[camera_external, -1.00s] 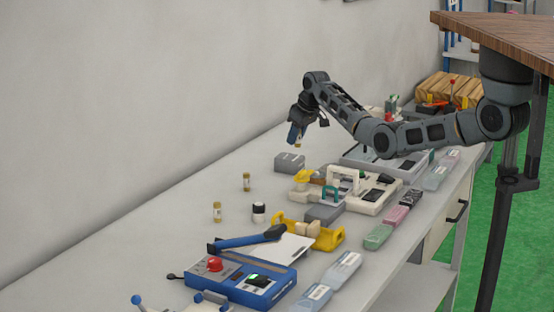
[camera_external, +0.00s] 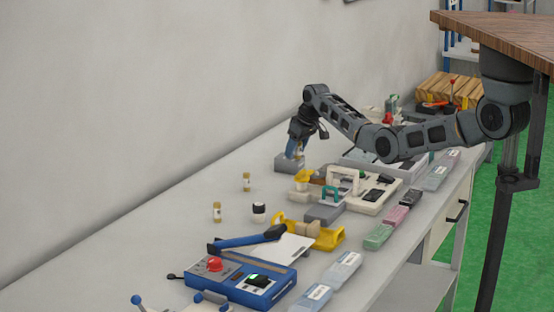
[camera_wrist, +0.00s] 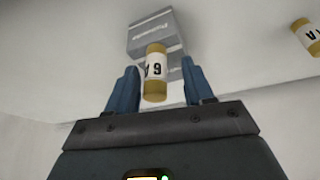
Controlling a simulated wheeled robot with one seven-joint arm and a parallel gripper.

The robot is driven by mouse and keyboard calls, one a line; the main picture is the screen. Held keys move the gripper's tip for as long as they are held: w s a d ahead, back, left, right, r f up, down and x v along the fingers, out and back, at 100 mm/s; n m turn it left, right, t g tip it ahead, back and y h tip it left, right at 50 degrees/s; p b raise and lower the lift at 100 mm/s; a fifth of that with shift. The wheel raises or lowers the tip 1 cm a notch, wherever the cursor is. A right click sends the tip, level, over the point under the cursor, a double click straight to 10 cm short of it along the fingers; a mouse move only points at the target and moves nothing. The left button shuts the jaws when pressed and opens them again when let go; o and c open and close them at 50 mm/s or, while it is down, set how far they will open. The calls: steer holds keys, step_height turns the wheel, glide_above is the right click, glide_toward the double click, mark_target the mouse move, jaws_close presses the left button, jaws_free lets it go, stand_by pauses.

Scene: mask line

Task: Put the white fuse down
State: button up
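The white fuse (camera_wrist: 155,70) has a white label with dark print and gold caps at both ends. In the wrist view it is between the blue fingers of my gripper (camera_wrist: 161,76), with a visible gap, clearest on its right side. The fingers look open around it. The grey block (camera_wrist: 150,33) is just beyond the fuse; I cannot tell exactly how the fuse rests against it. In the external view my gripper (camera_external: 295,152) points down at the grey block (camera_external: 287,165), and the fuse is mostly hidden by the fingers.
A second fuse (camera_wrist: 306,37) shows at right in the wrist view. Externally, two fuses (camera_external: 246,182) (camera_external: 217,212) and a black-and-white cylinder (camera_external: 259,212) stand on the bench. A white device (camera_external: 375,195), yellow tray (camera_external: 325,238) and blue box (camera_external: 240,280) lie nearer. The bench along the wall is clear.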

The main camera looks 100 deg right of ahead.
steer(key=v, duration=1.2)
steer(key=shift+r, duration=0.2)
